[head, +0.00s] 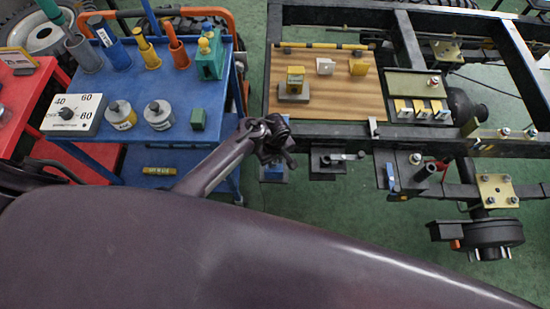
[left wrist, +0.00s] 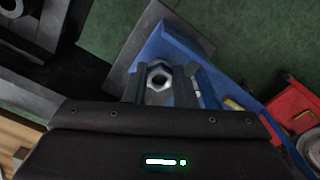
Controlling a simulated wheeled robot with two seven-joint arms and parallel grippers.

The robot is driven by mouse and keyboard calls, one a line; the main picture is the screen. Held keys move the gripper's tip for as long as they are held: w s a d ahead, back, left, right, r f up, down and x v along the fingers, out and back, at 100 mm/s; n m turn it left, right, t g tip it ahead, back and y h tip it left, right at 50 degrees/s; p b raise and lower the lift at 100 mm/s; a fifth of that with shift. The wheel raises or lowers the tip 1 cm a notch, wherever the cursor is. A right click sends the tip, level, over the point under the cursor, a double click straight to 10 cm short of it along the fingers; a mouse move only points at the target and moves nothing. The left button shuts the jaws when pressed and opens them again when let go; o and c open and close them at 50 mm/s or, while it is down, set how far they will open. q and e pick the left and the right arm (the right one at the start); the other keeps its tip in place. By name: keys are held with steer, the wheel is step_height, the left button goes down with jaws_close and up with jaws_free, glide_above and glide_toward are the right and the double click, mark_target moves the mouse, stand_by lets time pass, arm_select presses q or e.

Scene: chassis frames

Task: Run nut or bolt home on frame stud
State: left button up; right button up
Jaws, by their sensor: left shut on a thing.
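I cannot tell whether the nut touches the block. A gold plate with several studs or bolts (head: 497,190) is on the frame at the right. My right gripper is not in view.
A blue cart (head: 160,85) with tool cups, tins and a dial box (head: 73,115) stands at the left, beside a red cart (head: 20,95). A wooden board (head: 330,110) with small blocks lies on the frame. A dark bracket (head: 330,165) juts out right of the gripper.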

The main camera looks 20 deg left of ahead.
arm_select(q)
steer(key=shift+f, duration=0.3)
stand_by(0.9)
steer(key=shift+f, duration=0.4)
stand_by(0.4)
steer(key=o, duration=0.3)
steer(key=c, duration=0.4)
steer(key=shift+r+m+p, duration=0.15)
steer(key=shift+m+p, duration=0.15)
steer(key=shift+m, duration=0.5)
steer(key=shift+a+m, duration=0.1)
steer(key=shift+m, duration=0.7)
steer(key=m, duration=0.2)
steer(key=shift+m+p, duration=0.3)
steer(key=shift+m, duration=0.1)
